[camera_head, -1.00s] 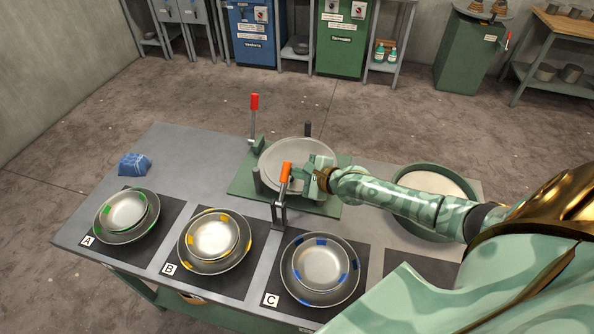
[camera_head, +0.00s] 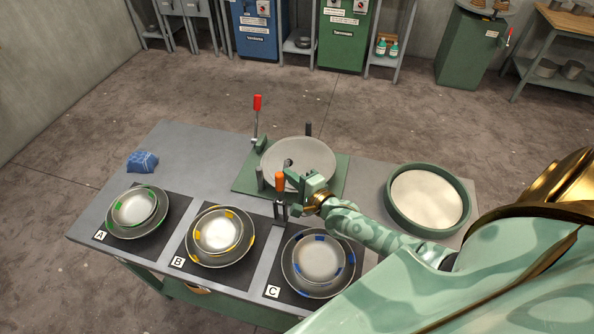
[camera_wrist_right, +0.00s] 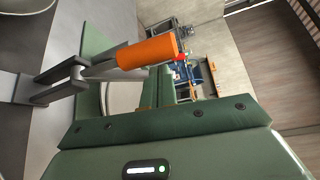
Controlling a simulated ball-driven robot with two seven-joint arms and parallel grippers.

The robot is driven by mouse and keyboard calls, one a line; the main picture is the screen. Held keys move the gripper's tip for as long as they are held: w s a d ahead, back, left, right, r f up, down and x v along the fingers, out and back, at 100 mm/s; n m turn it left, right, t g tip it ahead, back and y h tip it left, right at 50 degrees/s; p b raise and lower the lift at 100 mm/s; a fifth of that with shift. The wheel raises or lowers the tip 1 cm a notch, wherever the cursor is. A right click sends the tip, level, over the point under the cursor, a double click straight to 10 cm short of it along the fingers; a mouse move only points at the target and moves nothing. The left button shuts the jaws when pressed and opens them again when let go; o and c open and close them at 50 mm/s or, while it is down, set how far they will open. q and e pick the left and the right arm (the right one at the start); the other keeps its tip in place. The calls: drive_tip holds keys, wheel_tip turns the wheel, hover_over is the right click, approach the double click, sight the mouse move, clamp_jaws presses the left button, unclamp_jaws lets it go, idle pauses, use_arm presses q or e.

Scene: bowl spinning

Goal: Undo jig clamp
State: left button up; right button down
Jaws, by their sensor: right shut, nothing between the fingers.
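A green jig plate (camera_head: 244,180) lies on the table with a grey bowl (camera_head: 305,150) on it. The front jig clamp has an orange handle (camera_head: 280,181), which stands upright; its grey metal linkage shows in the right wrist view (camera_wrist_right: 60,80). The back clamp has a red handle (camera_head: 257,103), also standing upright. My right gripper (camera_head: 292,178) is shut and empty, just right of the orange handle and over the bowl's front edge. In the right wrist view the orange handle (camera_wrist_right: 147,53) crosses ahead of the fingers; whether they touch is unclear. My left gripper is out of view.
Nested bowls stand on dark mats A (camera_head: 120,229), B (camera_head: 190,252) and C (camera_head: 283,276) along the front. A round green tub (camera_head: 392,205) of pale material stands right. A blue cloth (camera_head: 142,162) lies at the back left. Bare table surrounds it.

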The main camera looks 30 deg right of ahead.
sight(278, 183)
drive_tip(key=s+a+n+t+b, duration=0.1)
drive_tip(key=a+n, duration=0.1)
drive_tip(key=s+a+n+t+b, duration=0.2)
drive_tip(key=n, duration=0.1)
drive_tip(key=shift+s+f+n+y, duration=0.1)
drive_tip(key=shift+s+n+y, duration=0.1)
drive_tip(key=shift+n+y, duration=0.15)
drive_tip(key=shift+s+a+b, duration=0.3)
drive_tip(key=shift+s+b, duration=0.05)
drive_tip(key=shift+s+f, duration=0.1)
drive_tip(key=shift+f, duration=0.05)
idle(0.3)
